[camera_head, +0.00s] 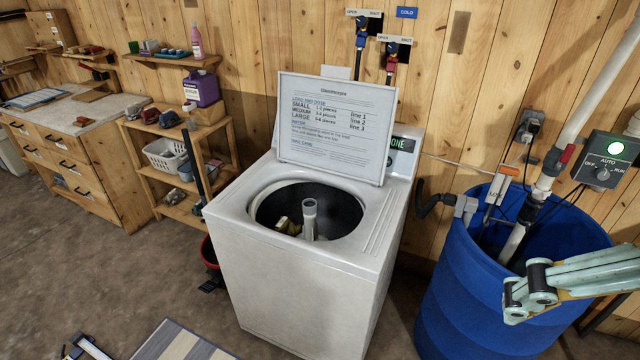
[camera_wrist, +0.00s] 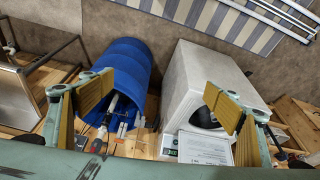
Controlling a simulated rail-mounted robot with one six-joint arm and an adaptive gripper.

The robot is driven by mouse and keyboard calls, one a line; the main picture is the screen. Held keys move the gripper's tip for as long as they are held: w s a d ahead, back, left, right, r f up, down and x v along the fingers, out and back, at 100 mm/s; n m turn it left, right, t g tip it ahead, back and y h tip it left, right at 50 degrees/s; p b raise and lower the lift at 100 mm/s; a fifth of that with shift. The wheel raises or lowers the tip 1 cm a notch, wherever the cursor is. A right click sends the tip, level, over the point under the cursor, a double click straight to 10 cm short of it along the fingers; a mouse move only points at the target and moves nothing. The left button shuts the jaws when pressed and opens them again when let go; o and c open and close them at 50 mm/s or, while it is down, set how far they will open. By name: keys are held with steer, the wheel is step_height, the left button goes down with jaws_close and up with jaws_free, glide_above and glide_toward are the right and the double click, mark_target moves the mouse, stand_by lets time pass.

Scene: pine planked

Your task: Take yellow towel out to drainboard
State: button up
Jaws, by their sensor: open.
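A pale yellow cloth (camera_head: 288,227) lies in the dark tub of the white top-loading washer (camera_head: 300,285), left of the agitator. It is small in view, and I cannot tell whether it is one piece. The washer lid stands open. My gripper (camera_head: 528,292) is over the blue barrel at the right, well apart from the washer. In the wrist view my gripper (camera_wrist: 158,95) is open, its two tan-padded fingers wide apart with nothing between them. A grey-and-cream striped surface (camera_head: 180,343) shows at the bottom edge; I cannot tell whether it is the drainboard.
The blue barrel (camera_head: 455,300) with pipes stands right of the washer. Valves and hoses (camera_head: 392,62) are on the wall behind the lid. A wooden shelf (camera_head: 160,150) with a white basket stands to the left. Metal rails (camera_wrist: 270,18) run by the striped surface.

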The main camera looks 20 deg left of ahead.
steer(key=c, duration=1.6)
steer(key=shift+c, duration=0.2)
